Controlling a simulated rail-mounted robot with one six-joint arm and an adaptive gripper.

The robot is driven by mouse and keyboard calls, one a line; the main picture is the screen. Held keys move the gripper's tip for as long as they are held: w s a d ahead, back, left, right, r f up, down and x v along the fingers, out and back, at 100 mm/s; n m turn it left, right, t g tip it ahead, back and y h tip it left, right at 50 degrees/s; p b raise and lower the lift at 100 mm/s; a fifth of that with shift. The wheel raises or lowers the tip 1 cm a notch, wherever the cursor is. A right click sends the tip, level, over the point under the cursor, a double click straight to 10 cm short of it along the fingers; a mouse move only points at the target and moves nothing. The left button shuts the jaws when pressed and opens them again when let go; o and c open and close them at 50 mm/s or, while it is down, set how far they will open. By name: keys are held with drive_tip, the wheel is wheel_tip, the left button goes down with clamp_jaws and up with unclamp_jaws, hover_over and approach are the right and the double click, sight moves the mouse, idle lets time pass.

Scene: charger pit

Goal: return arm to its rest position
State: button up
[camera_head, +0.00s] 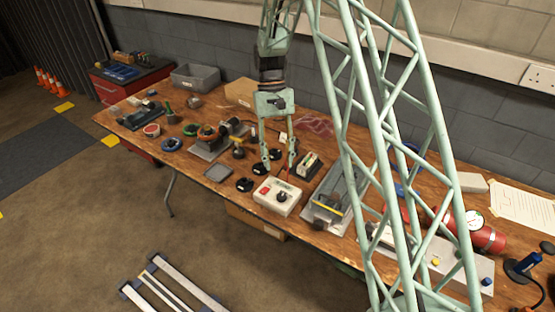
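My arm, a pale green lattice structure (375,110), rises through the right middle of the picture and hides part of the workbench. My gripper (279,168) hangs from the wrist and points down over the middle of the bench. Its two slim fingers are spread apart, with nothing visible held between them. The fingertips are just behind a white box with a dark knob and a red button (279,196). I cannot tell how high the tips are above the bench.
The wooden workbench (190,168) is crowded with small parts. Right of the gripper are a grey metal tray (325,216) and a red cylinder with a gauge (486,238). A grey bin (195,77) and cardboard box (240,92) stand near the wall.

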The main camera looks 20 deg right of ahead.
drive_tip(key=shift+r, duration=0.2)
drive_tip(key=s+r+t, duration=0.2)
drive_tip(key=s+r, duration=0.6)
drive_tip(key=r, duration=0.6)
drive_tip(key=s+r+t, duration=0.2)
drive_tip(key=s+r, duration=0.7)
drive_tip(key=r, duration=0.4)
drive_tip(key=s+r+t, duration=0.2)
drive_tip(key=s+r, duration=0.1)
drive_tip(key=s, duration=0.9)
drive_tip(key=s+a+r+n+t, duration=0.1)
drive_tip(key=s+r+t, duration=0.1)
drive_tip(key=s, duration=1.1)
drive_tip(key=shift+s+r+t, duration=0.2)
drive_tip(key=shift+r+t, duration=0.1)
drive_tip(key=shift+r, duration=0.6)
